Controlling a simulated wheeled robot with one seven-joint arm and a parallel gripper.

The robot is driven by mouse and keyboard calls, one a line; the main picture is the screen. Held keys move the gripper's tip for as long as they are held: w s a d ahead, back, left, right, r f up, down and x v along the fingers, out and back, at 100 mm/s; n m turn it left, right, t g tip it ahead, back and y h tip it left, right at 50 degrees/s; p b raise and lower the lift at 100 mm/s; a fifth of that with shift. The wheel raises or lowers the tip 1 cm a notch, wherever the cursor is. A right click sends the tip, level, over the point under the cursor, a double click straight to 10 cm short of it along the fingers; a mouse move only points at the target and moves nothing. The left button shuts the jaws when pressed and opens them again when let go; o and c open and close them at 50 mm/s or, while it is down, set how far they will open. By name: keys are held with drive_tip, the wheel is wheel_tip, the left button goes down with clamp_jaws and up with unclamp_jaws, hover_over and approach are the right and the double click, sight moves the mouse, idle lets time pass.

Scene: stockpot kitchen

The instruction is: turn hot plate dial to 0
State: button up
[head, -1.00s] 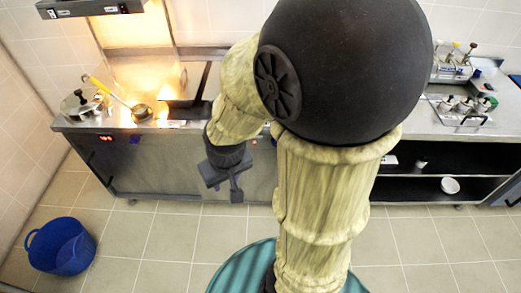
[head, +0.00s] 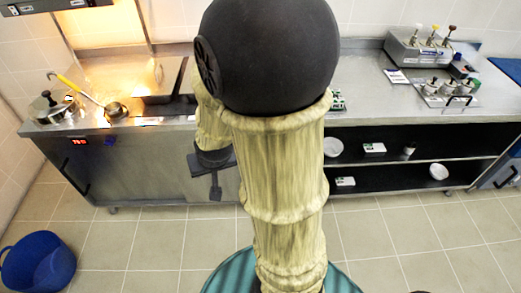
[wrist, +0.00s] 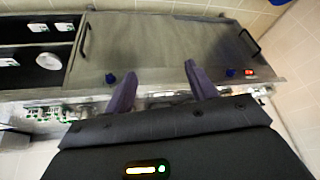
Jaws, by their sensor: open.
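A blue dial (head: 110,141) sits on the front of the steel counter, right of a red-lit display (head: 79,141). In the wrist view a blue dial (wrist: 231,73) is beside the red display (wrist: 249,72), and a second blue dial (wrist: 110,78) is farther left. The dial settings are too small to read. My gripper (head: 214,188) hangs in front of the counter, right of the dial and apart from it. In the wrist view its two fingers (wrist: 160,68) are spread with nothing between them.
A ladle (head: 116,109) with a yellow handle and a lidded pot (head: 46,108) stand on the counter at left. A blue bucket (head: 38,263) is on the floor at lower left. Open shelves (head: 400,173) and sauce dispensers (head: 418,50) are at right. The floor before the counter is clear.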

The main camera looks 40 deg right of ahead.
drive_tip(key=w+d+f+m+t+h+b, duration=0.3)
drive_tip(key=d+f+b, duration=0.8)
drive_tip(key=b, duration=0.6)
drive_tip(key=w+d+f+m+t+h+b, duration=0.3)
drive_tip(key=d+f+m+t+h+b, duration=0.3)
drive_tip(key=d+f+b, duration=0.5)
wheel_tip(320, 180, down, 6)
drive_tip(key=m+b, duration=0.1)
drive_tip(key=b, duration=0.5)
drive_tip(key=shift+w+d+r+t+h, duration=0.2)
drive_tip(key=shift+w+d+t+h, duration=0.05)
drive_tip(key=shift+w+t+h, duration=0.1)
drive_tip(key=shift+w, duration=0.1)
